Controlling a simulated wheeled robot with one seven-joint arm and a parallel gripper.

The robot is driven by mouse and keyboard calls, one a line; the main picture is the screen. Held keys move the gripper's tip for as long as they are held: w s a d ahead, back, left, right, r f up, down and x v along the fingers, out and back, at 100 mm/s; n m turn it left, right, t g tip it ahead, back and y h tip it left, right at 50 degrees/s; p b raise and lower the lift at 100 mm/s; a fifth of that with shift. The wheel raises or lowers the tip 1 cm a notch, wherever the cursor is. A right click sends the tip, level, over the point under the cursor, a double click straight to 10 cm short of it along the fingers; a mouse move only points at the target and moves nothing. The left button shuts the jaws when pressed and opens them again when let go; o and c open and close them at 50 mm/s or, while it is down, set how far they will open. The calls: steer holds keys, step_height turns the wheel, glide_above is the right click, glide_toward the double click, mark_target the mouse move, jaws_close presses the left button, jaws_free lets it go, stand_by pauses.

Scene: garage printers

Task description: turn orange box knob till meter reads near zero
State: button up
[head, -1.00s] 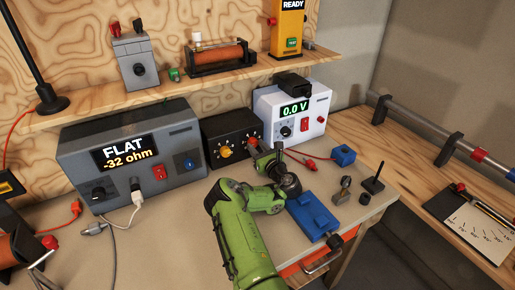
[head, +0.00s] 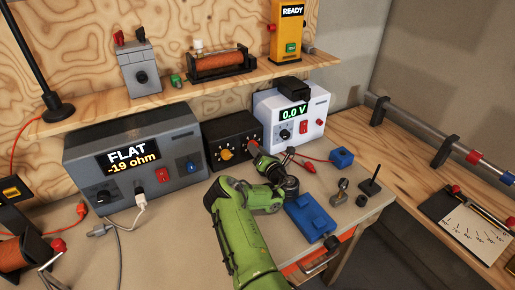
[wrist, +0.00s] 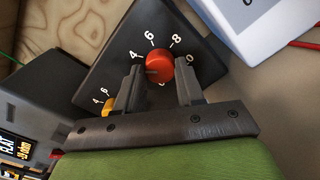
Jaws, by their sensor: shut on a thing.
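The grey meter (head: 187,128) on the bench shows "FLAT" and "-19 ohm" on its display (head: 128,157). A black box (head: 234,127) stands to its right, with an orange-yellow knob (head: 226,155) on its left part and a numbered dial. In the wrist view the box (wrist: 126,45) also has a red knob (wrist: 159,67) with white numbers around it; the orange-yellow knob (wrist: 109,104) is partly hidden behind a finger. My gripper (wrist: 160,76) is shut on the red knob, one finger on each side. In the head view my gripper (head: 257,154) hides most of the red knob.
A white supply (head: 318,109) reading 0.0 V stands right of the black box. A blue vise-like block (head: 309,220) and a small blue block (head: 342,157) lie right of my arm. A wooden shelf (head: 90,117) runs above. Bench space in front of the meter is mostly clear.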

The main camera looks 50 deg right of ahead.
steer(key=m+p, duration=0.2)
steer(key=m, duration=0.3)
steer(key=shift+r+m+p, duration=0.1)
steer(key=shift+m+p, duration=0.2)
steer(key=m+p, duration=0.2)
steer(key=m, duration=0.3)
steer(key=shift+s, duration=0.1)
steer(key=shift+f+m, duration=0.2)
steer(key=shift+m, duration=0.2)
steer(key=o, duration=1)
steer(key=shift+o, duration=0.2)
